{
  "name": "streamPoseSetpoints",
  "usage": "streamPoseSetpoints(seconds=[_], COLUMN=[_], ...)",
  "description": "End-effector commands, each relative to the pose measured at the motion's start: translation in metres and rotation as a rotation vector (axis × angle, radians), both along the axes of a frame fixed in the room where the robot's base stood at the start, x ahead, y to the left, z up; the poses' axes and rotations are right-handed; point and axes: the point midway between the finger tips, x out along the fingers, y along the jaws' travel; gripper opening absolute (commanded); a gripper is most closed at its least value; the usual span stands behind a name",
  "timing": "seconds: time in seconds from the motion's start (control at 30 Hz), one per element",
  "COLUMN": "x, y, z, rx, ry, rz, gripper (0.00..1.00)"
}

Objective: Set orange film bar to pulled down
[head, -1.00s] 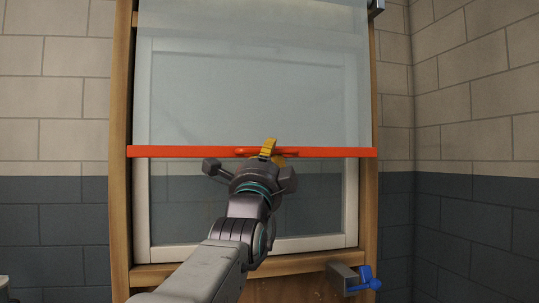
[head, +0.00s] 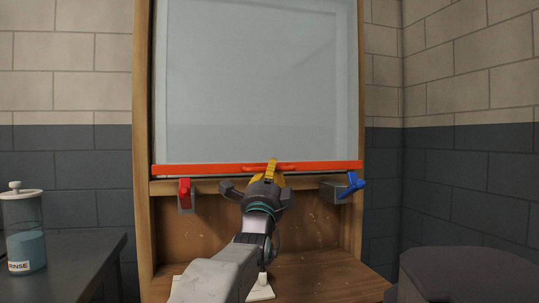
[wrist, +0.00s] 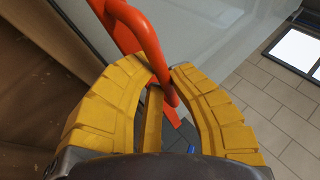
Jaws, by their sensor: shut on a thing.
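The orange film bar (head: 215,169) lies level across the wooden frame, at the bottom edge of the pale translucent film (head: 260,85). The film covers the window pane above it. My gripper (head: 271,171) is at the middle of the bar, its yellow fingers shut on the bar's handle. In the wrist view the orange handle (wrist: 143,35) runs down between the yellow fingertips of my gripper (wrist: 165,80). My gripper hides part of the bar's middle.
A red clamp (head: 184,194) and a blue clamp (head: 350,187) sit on the frame just below the bar, left and right. A rinse jar (head: 25,235) stands on a dark counter (head: 75,262) at left. A dark rounded surface (head: 465,272) is at lower right.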

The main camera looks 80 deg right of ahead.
Motion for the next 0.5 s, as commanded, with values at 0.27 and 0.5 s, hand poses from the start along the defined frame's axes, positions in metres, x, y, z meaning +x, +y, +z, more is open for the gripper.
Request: streamPoseSetpoints(seconds=[0.27,0.5], x=[0.000,0.000], y=[-0.005,-0.006], z=[-0.031,-0.036], rx=[0.001,0.003], ry=[0.002,0.001], rz=[-0.001,-0.001], gripper=[0.00,0.00])
